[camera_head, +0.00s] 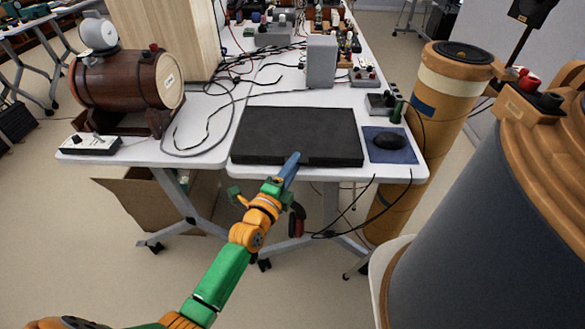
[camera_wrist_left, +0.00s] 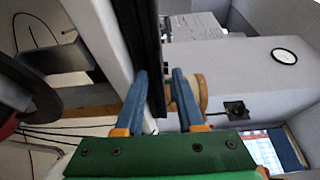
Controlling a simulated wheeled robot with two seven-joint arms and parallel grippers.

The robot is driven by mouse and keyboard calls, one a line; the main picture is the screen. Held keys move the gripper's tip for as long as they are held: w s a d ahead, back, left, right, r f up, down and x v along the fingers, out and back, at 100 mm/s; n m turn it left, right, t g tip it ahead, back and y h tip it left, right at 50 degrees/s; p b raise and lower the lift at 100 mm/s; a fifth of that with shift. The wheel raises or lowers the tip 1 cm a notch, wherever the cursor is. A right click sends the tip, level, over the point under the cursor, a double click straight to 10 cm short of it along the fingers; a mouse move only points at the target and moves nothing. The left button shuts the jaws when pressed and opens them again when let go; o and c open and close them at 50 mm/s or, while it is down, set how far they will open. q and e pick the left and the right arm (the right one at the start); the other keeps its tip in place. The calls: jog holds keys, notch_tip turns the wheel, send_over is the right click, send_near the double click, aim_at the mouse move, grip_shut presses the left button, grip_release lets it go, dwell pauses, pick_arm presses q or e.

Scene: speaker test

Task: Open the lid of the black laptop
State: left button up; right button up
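The black laptop (camera_head: 298,132) lies flat and closed on the white table, near its front edge. In the left wrist view, the two blue fingers (camera_wrist_left: 160,85) stand apart. The laptop's dark edge (camera_wrist_left: 152,50) shows between and beyond their tips. I cannot tell whether a finger touches it. My right gripper is in neither view.
The white table (camera_head: 205,130) carries a black mouse (camera_head: 388,141) on a blue pad (camera_head: 399,154) right of the laptop. A wooden barrel (camera_head: 118,78) and a white switch box (camera_head: 92,144) stand left. Loose cables and a grey box (camera_head: 321,62) lie behind. A tall tan cylinder (camera_head: 447,95) stands right.

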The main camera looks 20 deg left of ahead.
pick_arm(q)
jog(key=shift+c, duration=0.2)
grip_shut()
dwell(1.2)
